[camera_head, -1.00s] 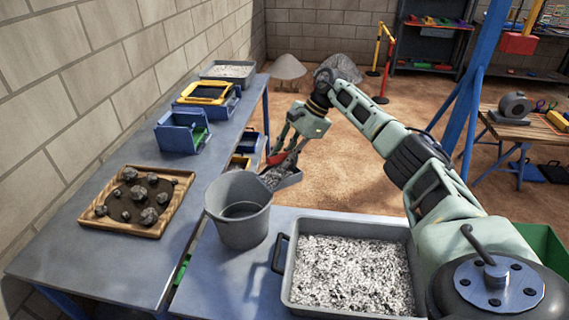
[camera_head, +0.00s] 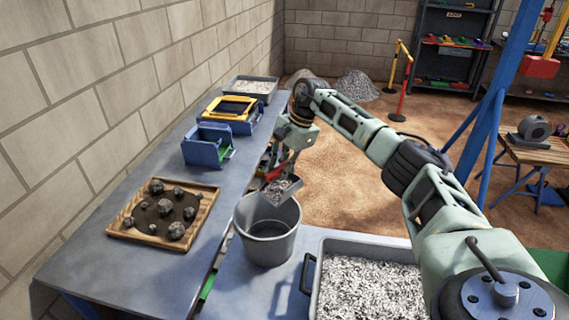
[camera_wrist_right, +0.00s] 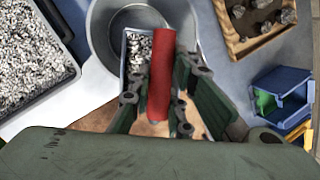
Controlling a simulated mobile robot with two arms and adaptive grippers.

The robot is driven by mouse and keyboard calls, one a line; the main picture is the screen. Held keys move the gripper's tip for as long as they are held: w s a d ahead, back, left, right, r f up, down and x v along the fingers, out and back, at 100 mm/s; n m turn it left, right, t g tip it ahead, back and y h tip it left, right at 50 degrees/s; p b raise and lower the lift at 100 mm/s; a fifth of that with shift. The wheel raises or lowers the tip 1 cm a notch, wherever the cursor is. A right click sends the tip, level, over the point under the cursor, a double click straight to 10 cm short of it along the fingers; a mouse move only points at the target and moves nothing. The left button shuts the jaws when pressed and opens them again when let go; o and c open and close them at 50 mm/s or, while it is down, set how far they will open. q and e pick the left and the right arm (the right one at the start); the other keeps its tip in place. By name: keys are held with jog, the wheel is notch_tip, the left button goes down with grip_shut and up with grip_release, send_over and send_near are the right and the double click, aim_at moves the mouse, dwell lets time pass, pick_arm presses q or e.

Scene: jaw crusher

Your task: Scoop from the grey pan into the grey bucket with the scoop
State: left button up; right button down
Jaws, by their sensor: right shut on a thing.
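My right gripper (camera_head: 278,165) is shut on the red handle (camera_wrist_right: 160,75) of the scoop. The scoop (camera_head: 284,190) is grey and carries grey-white gravel, which also shows in the right wrist view (camera_wrist_right: 138,48). It is above the far rim of the grey bucket (camera_head: 267,238). The bucket stands upright on the bench, and the visible part of its inside looks empty. The grey pan (camera_head: 312,277), full of gravel, stands to the right of the bucket, and its right part is hidden by my arm. My left gripper is not in view.
A wooden tray (camera_head: 201,223) with several dark rocks lies on the left bench. Behind it are a blue bin (camera_head: 207,150), a yellow-framed sieve (camera_head: 232,107) and another gravel tray (camera_head: 250,87). A block wall (camera_head: 130,75) runs along the left.

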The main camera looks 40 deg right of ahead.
jog(key=shift+s+a+r+h, duration=0.1)
jog(key=shift+a+h, duration=0.5)
jog(key=shift+h, duration=0.1)
jog(key=shift+a+h+p, duration=0.5)
jog(key=shift+a+h, duration=0.3)
pick_arm(q)
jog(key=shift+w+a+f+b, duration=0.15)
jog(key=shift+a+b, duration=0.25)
jog(key=shift+b, duration=0.4)
pick_arm(e)
jog(key=a+f+n+t+h, duration=0.1)
jog(key=a+h, duration=0.5)
jog(key=h, duration=0.1)
jog(key=shift+s+a+f, duration=0.15)
jog(key=shift+s+f, duration=0.2)
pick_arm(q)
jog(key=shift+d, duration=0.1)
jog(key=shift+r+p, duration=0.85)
pick_arm(e)
notch_tip(320, 180, up, 7)
jog(key=m+g+y, duration=0.1)
jog(key=y, duration=1)
jog(key=shift+y, duration=0.4)
